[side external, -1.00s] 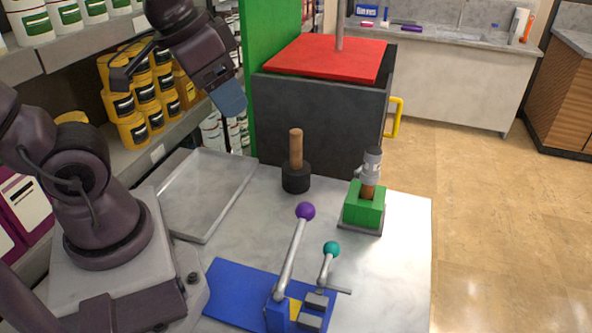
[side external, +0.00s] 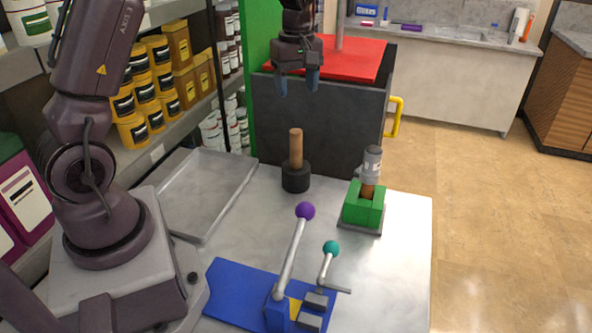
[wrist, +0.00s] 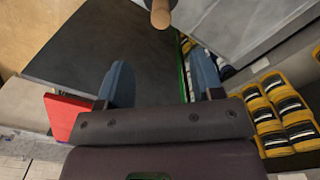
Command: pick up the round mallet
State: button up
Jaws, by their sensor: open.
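The round mallet (side external: 296,176) stands upright on its black round head, with its wooden handle pointing up, near the back edge of the metal table. In the wrist view the end of its wooden handle (wrist: 160,14) shows at the top edge, beyond the fingertips and roughly centred between them; its head is out of that frame. My gripper (side external: 297,86) is open and empty, with its blue fingers pointing down. It is well above the mallet handle and apart from it. The fingers also show in the wrist view (wrist: 160,80).
A dark bin (side external: 330,128) with a red top (side external: 358,60) stands behind the mallet. A green block with a grey-topped part (side external: 364,205) is to its right. A purple-knobbed lever (side external: 305,211) rises in front. An empty metal tray (side external: 198,222) lies to the left.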

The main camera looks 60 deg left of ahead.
aim_at(296, 131)
notch_tip(296, 131, down, 13)
grip_shut()
dwell(0.8)
